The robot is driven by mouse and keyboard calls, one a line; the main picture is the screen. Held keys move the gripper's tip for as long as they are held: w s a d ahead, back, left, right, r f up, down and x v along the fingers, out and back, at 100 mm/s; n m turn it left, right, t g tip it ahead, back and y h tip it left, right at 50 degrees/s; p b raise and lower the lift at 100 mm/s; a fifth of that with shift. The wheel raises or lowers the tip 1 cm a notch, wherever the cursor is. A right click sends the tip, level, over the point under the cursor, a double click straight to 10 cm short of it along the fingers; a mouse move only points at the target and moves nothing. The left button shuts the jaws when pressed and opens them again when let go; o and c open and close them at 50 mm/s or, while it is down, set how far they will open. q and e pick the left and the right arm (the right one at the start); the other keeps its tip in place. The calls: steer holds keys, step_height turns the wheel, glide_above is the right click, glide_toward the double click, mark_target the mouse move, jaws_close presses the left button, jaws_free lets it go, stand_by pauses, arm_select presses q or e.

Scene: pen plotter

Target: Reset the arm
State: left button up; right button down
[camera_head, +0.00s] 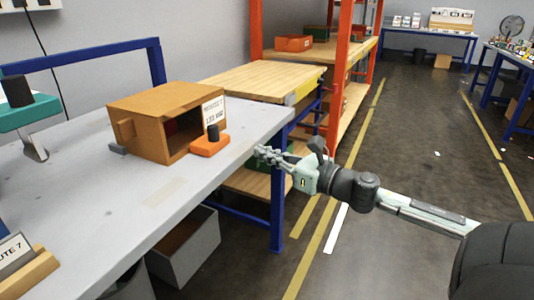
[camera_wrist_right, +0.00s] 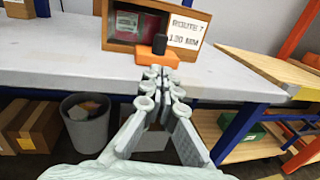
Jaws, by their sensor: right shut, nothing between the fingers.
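My right gripper (camera_head: 266,155) is shut and empty, just off the right edge of the grey table (camera_head: 185,190). It also shows in the right wrist view (camera_wrist_right: 158,76), its fingers together and pointing at the table edge. A brown box with an open front (camera_head: 150,112) stands on the table, with a white label on its side. An orange block with a black knob (camera_head: 210,144) sits at the box's front right corner, close beyond my right fingertips. In the right wrist view a red and white thing (camera_wrist_right: 128,24) shows inside the box. My left gripper is out of view.
A teal piece with a black knob (camera_head: 28,112) is at the left edge. A label holder (camera_head: 22,262) stands at the lower left. A wooden bench (camera_head: 262,78) and orange rack (camera_head: 340,80) stand behind. Grey bins are under the table. The floor right of the table is clear.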

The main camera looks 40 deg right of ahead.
steer(key=shift+s, duration=0.25)
steer(key=shift+d, duration=0.1)
stand_by(0.3)
steer(key=s+d+f+m+g+h, duration=0.1)
steer(key=s+d+f+m+h, duration=0.2)
steer(key=f+m, duration=0.4)
steer(key=s+d+f+m+g+h, duration=0.1)
steer(key=d+f+m+g+h, duration=0.1)
steer(key=d+f+m+h, duration=0.5)
steer(key=s+a+f+m+g+y, duration=0.1)
steer(key=s+a+f+m+g, duration=0.1)
steer(key=f+m, duration=0.3)
steer(key=s+a+f+m+g, duration=0.2)
steer(key=s+a+f+m, duration=0.1)
steer(key=f+m, duration=0.25)
steer(key=s+a+f+m+g+y, duration=0.2)
steer(key=s+a+f+m, duration=0.4)
steer(key=a, duration=0.3)
steer(key=s+a+f+m+g+y, duration=0.1)
steer(key=s+a+f+m+g, duration=0.4)
steer(key=a+f, duration=0.3)
steer(key=shift+s+a+f+m+y, duration=0.35)
steer(key=shift+f+m+y, duration=0.1)
steer(key=shift+m, duration=0.2)
steer(key=shift+d+g, duration=0.15)
steer(key=shift+g, duration=0.15)
